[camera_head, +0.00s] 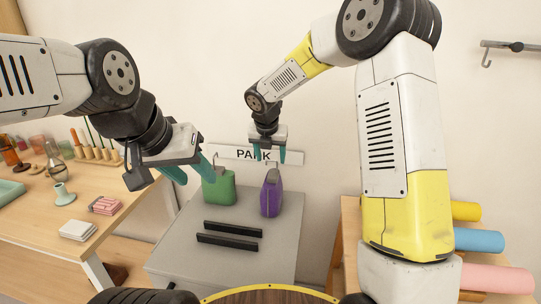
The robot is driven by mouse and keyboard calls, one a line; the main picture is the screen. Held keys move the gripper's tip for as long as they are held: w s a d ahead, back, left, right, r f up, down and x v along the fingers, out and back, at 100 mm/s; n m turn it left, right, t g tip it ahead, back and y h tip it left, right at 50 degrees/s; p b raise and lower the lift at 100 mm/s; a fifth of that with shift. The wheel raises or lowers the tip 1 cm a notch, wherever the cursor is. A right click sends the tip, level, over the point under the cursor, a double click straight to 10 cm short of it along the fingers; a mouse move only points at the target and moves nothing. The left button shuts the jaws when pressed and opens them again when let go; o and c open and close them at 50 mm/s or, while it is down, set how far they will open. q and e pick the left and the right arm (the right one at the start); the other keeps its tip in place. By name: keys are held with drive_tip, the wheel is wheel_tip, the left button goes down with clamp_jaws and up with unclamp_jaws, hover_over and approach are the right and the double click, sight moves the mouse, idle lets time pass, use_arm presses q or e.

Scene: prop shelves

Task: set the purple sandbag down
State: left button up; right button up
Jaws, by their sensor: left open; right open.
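The purple sandbag (271,197) stands upright on the grey cabinet top (190,225), towards its back right. A loop or handle shows at its top. My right gripper (268,158) is open just above the purple sandbag, its teal fingers pointing down and apart; no grip on the bag shows. A green sandbag (220,188) stands to the left of the purple one. My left gripper (194,176) is open, beside and slightly in front of the green sandbag's upper left. Whether its fingers touch the green bag, I cannot tell.
Two dark bars (230,236) lie on the cabinet top in front of the bags. A "PARK" sign (235,154) is behind. A wooden table (40,215) with small props is at left. Coloured rolls (480,240) are at right. A wall hook (487,60) is upper right.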

drive_tip(key=d+v, duration=0.1)
drive_tip(key=v, duration=0.9)
drive_tip(key=s+d+r+m, duration=0.5)
drive_tip(key=s+m, duration=0.2)
drive_tip(key=s+d+m+t+y, duration=0.1)
drive_tip(key=s+d+m, duration=0.3)
drive_tip(key=s+m, duration=0.6)
drive_tip(key=s+d+m+y, duration=0.2)
drive_tip(key=s+d+m, duration=0.2)
drive_tip(key=s+m, duration=0.7)
drive_tip(key=m, duration=0.5)
drive_tip(key=shift+s+d+t, duration=0.2)
drive_tip(key=shift+d+t, duration=0.1)
drive_tip(key=shift+t, duration=0.1)
